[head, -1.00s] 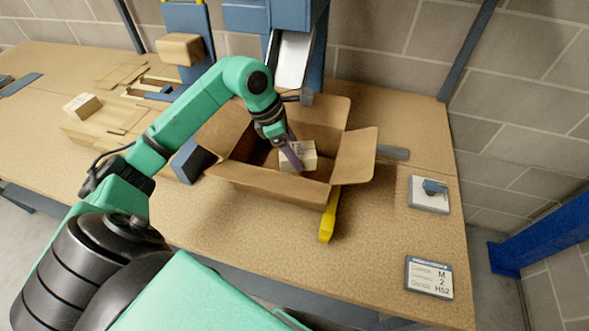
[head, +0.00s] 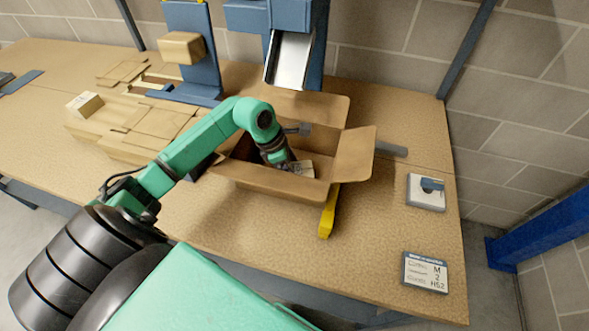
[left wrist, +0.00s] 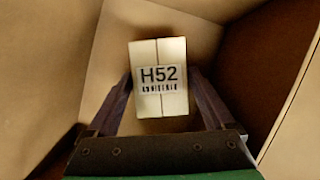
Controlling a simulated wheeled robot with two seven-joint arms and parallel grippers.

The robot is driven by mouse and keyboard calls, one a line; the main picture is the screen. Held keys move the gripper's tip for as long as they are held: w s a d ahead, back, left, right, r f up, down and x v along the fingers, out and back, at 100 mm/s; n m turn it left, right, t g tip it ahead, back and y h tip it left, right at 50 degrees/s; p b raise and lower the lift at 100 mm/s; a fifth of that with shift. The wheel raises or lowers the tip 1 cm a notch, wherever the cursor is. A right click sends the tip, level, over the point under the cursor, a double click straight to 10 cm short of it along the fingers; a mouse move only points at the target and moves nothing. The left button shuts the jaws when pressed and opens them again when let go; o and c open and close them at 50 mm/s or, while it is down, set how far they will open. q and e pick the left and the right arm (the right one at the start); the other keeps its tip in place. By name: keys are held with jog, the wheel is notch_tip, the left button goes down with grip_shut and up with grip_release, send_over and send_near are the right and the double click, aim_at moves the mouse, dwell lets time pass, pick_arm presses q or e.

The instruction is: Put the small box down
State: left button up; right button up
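The small box (left wrist: 160,60) is pale, with a label reading H52 and a barcode. In the left wrist view it sits between the two fingers of my left gripper (left wrist: 160,105), which appear to be against its sides. In the head view the small box (head: 303,168) is low inside the open carton (head: 268,188), mostly hidden by the gripper and the front wall. My left gripper (head: 287,164) reaches down into the carton. Whether the box touches the carton floor cannot be told. My right gripper does not show.
The carton's flaps stand open on the wooden bench (head: 270,245). A yellow tool (head: 328,213) lies beside it. A white pad (head: 426,192) and a label card (head: 426,272) lie at right. Flattened cardboard (head: 150,130) and another box (head: 85,104) are at left.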

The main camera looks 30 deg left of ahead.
pick_arm(q)
jog(key=shift+r, duration=0.1)
jog(key=shift+a+r, duration=0.1)
jog(key=shift+r, duration=0.05)
jog(key=b+v, duration=0.2)
jog(key=v, duration=0.9)
jog(key=shift+r+b, duration=0.4)
jog(key=shift+s, duration=0.1)
